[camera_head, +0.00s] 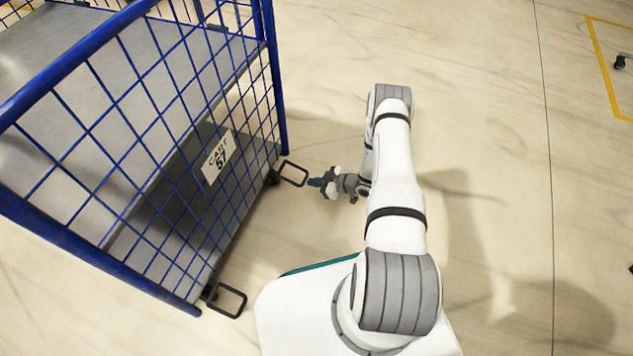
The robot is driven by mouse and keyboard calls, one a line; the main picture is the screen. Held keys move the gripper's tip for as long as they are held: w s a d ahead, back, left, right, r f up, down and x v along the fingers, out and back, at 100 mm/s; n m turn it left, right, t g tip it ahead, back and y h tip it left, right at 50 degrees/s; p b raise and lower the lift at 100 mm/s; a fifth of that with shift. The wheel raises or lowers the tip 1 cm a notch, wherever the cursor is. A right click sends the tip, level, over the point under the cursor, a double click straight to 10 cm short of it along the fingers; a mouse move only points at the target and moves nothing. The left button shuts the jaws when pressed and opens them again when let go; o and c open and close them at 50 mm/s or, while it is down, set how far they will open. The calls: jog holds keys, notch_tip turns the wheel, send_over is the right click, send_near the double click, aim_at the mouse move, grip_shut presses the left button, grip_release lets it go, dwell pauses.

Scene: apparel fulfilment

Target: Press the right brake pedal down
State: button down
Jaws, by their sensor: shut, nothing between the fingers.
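A blue wire-mesh cart (122,172) stands at the left, with two black loop-shaped pedals low on its side facing me. The upper pedal (299,166) sticks out by the cart's far corner post. The lower pedal (233,289) sticks out by the near corner. My gripper (314,182) is shut and empty, just to the right of the upper pedal's outer end. From this angle I cannot tell its height over the pedal or whether it touches. Neither pedal's tilt can be judged clearly.
A white sign reading "CART 57" (218,157) hangs on the mesh. Dark casters are partly hidden under the cart. The pale floor (490,110) to the right is clear. Yellow floor tape (602,70) and a small caster (620,62) show at the upper right.

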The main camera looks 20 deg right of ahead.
jog(key=d+f+p+v, duration=0.1)
jog(key=p+v, duration=0.3)
jog(key=v, duration=0.8)
jog(key=shift+s+d+f, duration=0.35)
jog(key=shift+s+f, duration=0.2)
jog(key=shift+f, duration=0.05)
